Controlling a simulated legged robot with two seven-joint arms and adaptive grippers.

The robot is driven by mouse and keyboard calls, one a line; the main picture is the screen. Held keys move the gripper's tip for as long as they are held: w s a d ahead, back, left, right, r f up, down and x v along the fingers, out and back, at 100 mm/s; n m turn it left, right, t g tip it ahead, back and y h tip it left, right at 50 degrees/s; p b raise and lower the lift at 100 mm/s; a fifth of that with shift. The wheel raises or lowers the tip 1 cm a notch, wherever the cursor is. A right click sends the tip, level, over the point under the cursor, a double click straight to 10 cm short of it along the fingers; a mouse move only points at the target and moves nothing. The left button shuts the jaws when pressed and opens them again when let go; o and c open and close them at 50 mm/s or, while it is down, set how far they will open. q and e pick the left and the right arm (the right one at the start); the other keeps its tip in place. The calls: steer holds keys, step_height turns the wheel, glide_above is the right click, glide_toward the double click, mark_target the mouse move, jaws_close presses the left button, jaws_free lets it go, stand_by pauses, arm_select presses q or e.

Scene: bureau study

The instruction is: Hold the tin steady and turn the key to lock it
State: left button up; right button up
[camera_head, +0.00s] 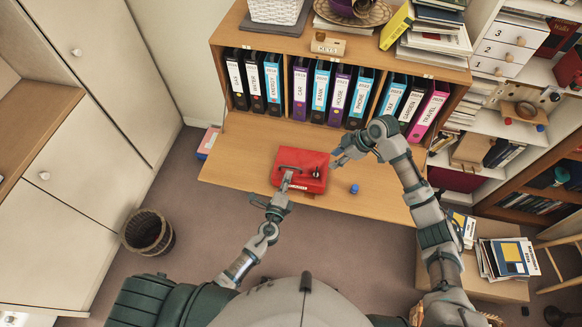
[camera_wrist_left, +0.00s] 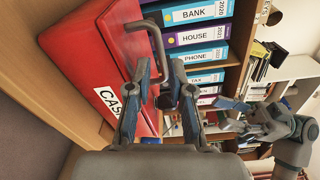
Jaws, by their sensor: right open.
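The red cash tin (camera_head: 311,184) lies on the wooden desk flap, its lid down. My left gripper (camera_head: 286,181) is at the tin's front. In the left wrist view, the tin (camera_wrist_left: 84,60) fills the left side and its grey carry handle (camera_wrist_left: 158,42) runs down between my left fingertips (camera_wrist_left: 161,76). I cannot tell whether they grip it. My right gripper (camera_head: 339,156) is open and empty, just right of the tin and apart from it. A small dark detail shows on the tin's right part; I cannot make out a key there.
A small blue object (camera_head: 354,188) lies on the flap right of the tin. A row of binders (camera_head: 320,92) stands behind. The flap (camera_head: 235,160) is clear on its left. A waste basket (camera_head: 147,232) stands on the floor.

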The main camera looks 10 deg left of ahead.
mark_target(291, 168)
arm_select(q)
steer(key=w, duration=0.5)
steer(key=shift+f, duration=0.15)
steer(key=shift+d, duration=0.25)
jaws_close()
steer(key=shift+a, duration=0.1)
